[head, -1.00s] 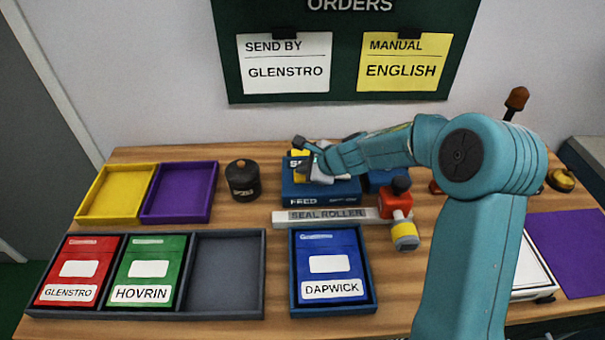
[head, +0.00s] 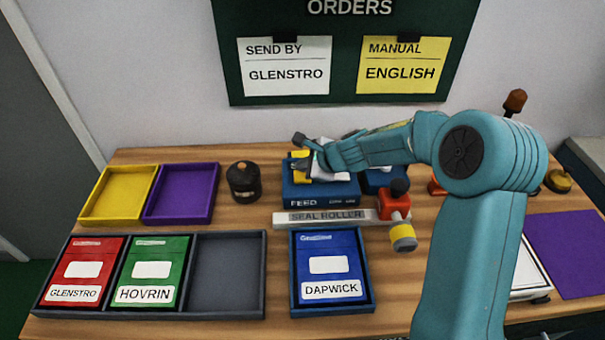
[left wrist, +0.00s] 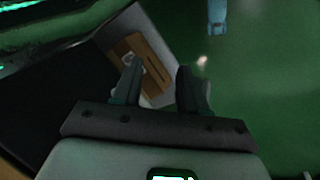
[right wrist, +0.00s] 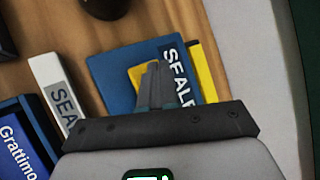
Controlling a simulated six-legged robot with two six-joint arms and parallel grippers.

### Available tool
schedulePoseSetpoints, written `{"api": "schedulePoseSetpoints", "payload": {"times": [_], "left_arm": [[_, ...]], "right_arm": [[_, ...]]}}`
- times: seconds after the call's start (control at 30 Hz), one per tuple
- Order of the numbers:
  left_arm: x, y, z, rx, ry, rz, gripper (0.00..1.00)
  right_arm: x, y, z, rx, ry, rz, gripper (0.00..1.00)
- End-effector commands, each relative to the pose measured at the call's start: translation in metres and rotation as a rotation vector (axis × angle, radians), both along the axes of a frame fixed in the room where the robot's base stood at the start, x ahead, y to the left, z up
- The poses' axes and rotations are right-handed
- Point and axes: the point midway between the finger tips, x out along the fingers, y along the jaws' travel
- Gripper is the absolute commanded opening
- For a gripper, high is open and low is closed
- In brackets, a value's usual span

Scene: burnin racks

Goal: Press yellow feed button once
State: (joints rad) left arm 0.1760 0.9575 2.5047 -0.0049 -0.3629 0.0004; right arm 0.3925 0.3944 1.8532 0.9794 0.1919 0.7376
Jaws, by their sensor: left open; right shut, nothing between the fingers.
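The blue feed machine (head: 320,200), marked FEED on its front, stands at the back of the table. A yellow part (head: 299,155) shows on its top beside my right gripper (head: 308,160). In the right wrist view the shut, empty fingers (right wrist: 153,80) lie over the machine's blue top (right wrist: 110,75), with a yellow patch (right wrist: 134,74) at their edge and a SEAL label beside them. The fingers cover much of this patch, so I cannot tell whether they touch or press it. My left gripper (left wrist: 157,90) is open and empty, away from the table.
Trays with red, green and blue packs fill the front. My right arm crosses the right side.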

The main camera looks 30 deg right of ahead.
Motion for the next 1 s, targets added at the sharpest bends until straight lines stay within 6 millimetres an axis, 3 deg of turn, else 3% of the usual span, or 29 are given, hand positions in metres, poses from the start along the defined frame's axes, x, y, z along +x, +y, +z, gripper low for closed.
{"api": "schedulePoseSetpoints", "payload": {"times": [0.57, 1.0], "left_arm": [[0.000, 0.000, 0.049, 0.000, 0.000, 0.000, 0.43], [0.000, 0.000, 0.049, 0.000, 0.000, 0.000, 0.43]], "right_arm": [[0.000, 0.000, 0.051, 0.001, 0.000, -0.001, 0.00], [0.000, 0.000, 0.050, 0.001, 0.000, -0.001, 0.00]]}}
